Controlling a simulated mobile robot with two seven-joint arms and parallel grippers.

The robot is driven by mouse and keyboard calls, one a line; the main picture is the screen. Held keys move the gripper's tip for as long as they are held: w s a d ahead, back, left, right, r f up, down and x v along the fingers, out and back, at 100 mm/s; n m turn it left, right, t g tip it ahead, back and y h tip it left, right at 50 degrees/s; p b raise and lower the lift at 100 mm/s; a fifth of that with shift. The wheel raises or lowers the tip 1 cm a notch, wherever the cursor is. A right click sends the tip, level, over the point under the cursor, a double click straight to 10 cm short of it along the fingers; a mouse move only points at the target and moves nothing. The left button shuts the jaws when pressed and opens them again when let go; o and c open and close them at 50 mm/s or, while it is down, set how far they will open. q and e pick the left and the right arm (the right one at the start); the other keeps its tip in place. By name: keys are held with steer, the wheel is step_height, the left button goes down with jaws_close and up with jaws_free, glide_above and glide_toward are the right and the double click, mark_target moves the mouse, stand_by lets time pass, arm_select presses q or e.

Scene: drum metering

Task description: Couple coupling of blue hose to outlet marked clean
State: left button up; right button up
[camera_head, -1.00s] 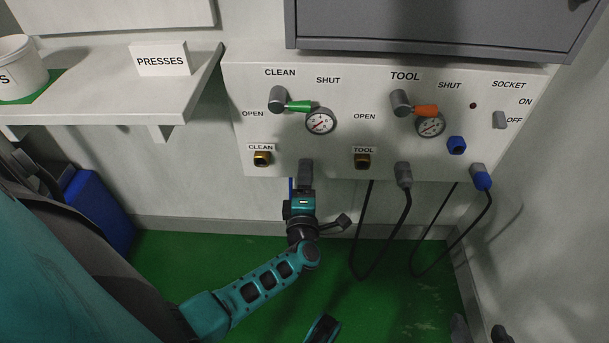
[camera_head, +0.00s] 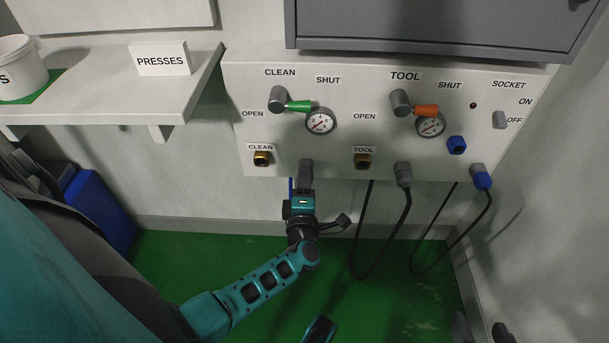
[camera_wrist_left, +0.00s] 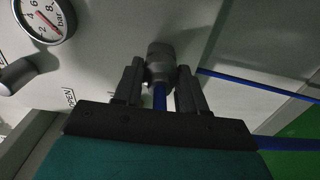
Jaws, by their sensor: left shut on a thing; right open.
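The grey coupling (camera_head: 305,168) of the blue hose is at the lower edge of the white panel, below and right of the brass outlet marked CLEAN (camera_head: 262,158). My left gripper (camera_head: 303,188) is shut on it from below. In the left wrist view the coupling (camera_wrist_left: 160,62) is between the two fingers, with the blue hose (camera_wrist_left: 160,97) running down from it. Whether the coupling touches the panel cannot be told. The CLEAN outlet is empty. My right gripper (camera_head: 482,331) shows only as dark tips, apart and empty, at the bottom right edge.
The TOOL outlet (camera_head: 362,161) is right of the held coupling. A second grey coupling (camera_head: 403,174) hangs on a black hose. The green lever (camera_head: 298,106) and orange lever (camera_head: 425,111) point towards SHUT. A shelf (camera_head: 100,105) juts out at left. Space before the panel is clear.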

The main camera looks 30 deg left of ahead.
arm_select(q)
jaws_close()
